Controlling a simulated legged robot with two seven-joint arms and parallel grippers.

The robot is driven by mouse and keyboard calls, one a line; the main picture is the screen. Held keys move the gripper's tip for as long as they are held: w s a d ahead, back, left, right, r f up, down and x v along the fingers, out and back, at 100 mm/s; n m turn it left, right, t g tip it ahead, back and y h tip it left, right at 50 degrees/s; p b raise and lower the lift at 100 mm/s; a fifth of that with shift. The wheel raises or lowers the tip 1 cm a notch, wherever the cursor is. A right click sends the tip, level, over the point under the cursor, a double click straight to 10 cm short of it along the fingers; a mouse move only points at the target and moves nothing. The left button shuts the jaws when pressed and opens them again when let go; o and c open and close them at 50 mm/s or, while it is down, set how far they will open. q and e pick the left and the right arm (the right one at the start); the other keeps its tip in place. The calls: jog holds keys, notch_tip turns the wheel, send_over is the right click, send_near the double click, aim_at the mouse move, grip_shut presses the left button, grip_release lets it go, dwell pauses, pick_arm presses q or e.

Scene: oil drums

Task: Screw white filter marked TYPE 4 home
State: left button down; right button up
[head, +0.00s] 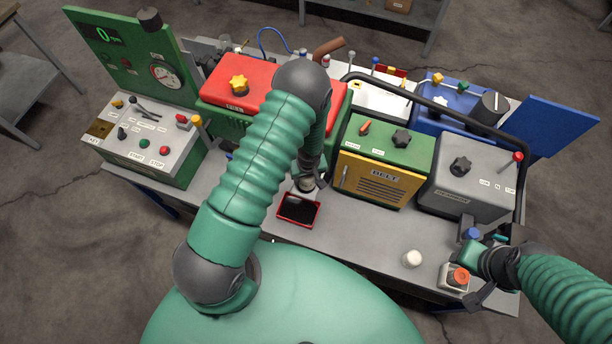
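A white cylinder (412,258) stands upright on the front of the bench, right of centre; I cannot read any TYPE 4 marking on it. My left gripper (306,184) points down just above and behind a red-rimmed tray (298,210) with a dark inside. Something pale shows at its fingertips, but the arm hides much of it, and I cannot tell whether it is held. My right gripper (472,238) is at the bench's right end, close to a blue-topped piece (473,233). Whether its fingers are shut is unclear.
A yellow-fronted BELT box (378,180) and a grey box (470,180) stand behind the free bench front. A pale block with an orange knob (459,277) is below my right gripper. A red-topped machine (222,85) and a control panel (145,140) are left.

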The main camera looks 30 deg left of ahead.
pick_arm(q)
jog(key=shift+d+f+b, duration=0.15)
jog(key=shift+f+b, duration=0.15)
jog(key=shift+f, duration=0.1)
jog(key=shift+a+f, duration=0.1)
jog(key=shift+a, duration=0.1)
jog(key=shift+a+f+b, duration=0.1)
jog(key=shift+f+b, duration=0.25)
jog(key=shift+f, duration=0.1)
dwell(0.4)
jog(key=m, duration=0.6)
jog(key=shift+w+h, duration=0.1)
jog(key=shift+h, duration=0.2)
